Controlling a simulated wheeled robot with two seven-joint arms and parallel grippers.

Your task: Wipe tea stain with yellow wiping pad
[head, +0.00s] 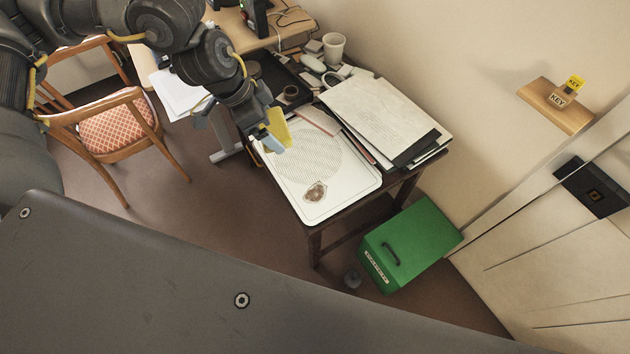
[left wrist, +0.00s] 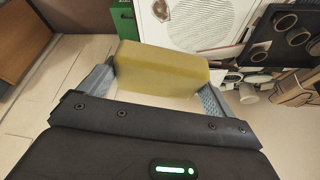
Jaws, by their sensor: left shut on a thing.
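The yellow wiping pad (head: 278,127) is held between the fingers of my left gripper (head: 270,138), which is shut on it. In the left wrist view the pad (left wrist: 163,70) sits between both fingers as a plain yellow block. The gripper is above the far left part of a white board (head: 352,180) on the dark table. The brown tea stain (head: 315,191) lies near the board's front edge, to the right of and nearer than the pad. It also shows in the left wrist view (left wrist: 161,10). My right gripper is not in view.
A stack of papers (head: 385,112) lies behind the board at the right. A white cup (head: 333,47) and dark tray (head: 275,75) stand farther back. A green box (head: 410,243) is on the floor at right; a wooden chair (head: 118,122) stands left.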

